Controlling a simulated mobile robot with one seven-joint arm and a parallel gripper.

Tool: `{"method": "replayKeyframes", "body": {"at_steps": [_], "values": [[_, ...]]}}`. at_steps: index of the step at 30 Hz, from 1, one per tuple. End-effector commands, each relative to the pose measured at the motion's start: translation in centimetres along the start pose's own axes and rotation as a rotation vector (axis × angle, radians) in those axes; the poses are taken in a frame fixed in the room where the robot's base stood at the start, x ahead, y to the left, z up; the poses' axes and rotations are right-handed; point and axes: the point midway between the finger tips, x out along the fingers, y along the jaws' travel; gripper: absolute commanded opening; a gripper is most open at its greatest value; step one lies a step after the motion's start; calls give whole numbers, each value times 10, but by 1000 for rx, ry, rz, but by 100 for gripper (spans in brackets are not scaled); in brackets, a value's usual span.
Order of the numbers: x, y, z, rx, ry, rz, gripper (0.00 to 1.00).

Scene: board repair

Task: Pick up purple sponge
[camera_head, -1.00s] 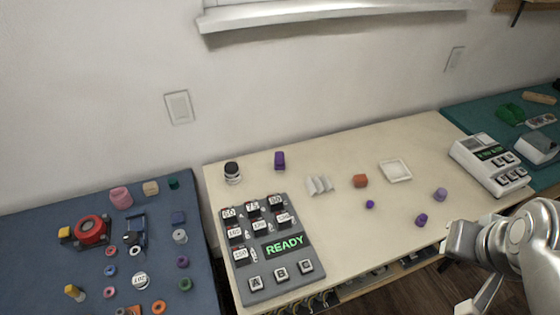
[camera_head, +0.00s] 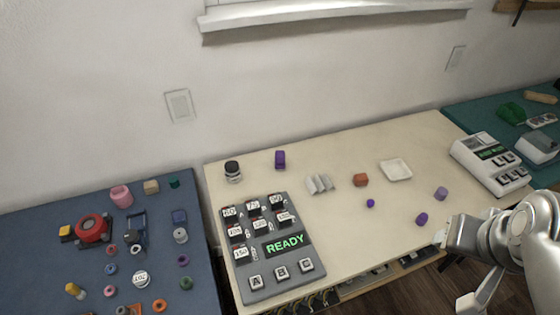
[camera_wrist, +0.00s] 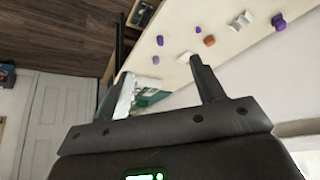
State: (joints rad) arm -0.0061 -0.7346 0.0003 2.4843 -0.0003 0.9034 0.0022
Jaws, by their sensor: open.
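Several purple things lie on the cream table. A purple block (camera_head: 280,159), the most sponge-like, is near the back edge, left of the white ridged holder; it also shows in the wrist view (camera_wrist: 278,21). Smaller purple pieces are a tiny one (camera_head: 371,203), a rounded one (camera_head: 421,219) and a paler one (camera_head: 440,193), toward the table's right. I cannot tell for sure which is the sponge. My gripper (camera_wrist: 162,74) is open and empty, its fingers wide apart and away from the purple pieces. The head view shows my arm at lower right, without clear fingertips.
A grey button panel reading READY (camera_head: 283,274), a dark-capped jar (camera_head: 233,172), a white ridged holder (camera_head: 320,184), an orange block (camera_head: 361,180) and a white tray (camera_head: 397,170) share the table. A white device (camera_head: 492,163) stands at right. A blue mat at left is cluttered.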

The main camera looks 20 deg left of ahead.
Motion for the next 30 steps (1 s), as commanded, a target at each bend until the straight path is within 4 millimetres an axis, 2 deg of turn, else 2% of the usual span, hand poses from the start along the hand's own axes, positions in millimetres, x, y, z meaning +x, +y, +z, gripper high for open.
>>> {"method": "replayKeyframes", "body": {"at_steps": [5,14,21,30], "values": [[-1,-13,-40,-30,-35,-17,62],[14,-57,-132,-99,-111,-52,62],[45,-107,-196,-155,-171,-75,62],[103,-186,-255,-227,-246,-97,62]]}}
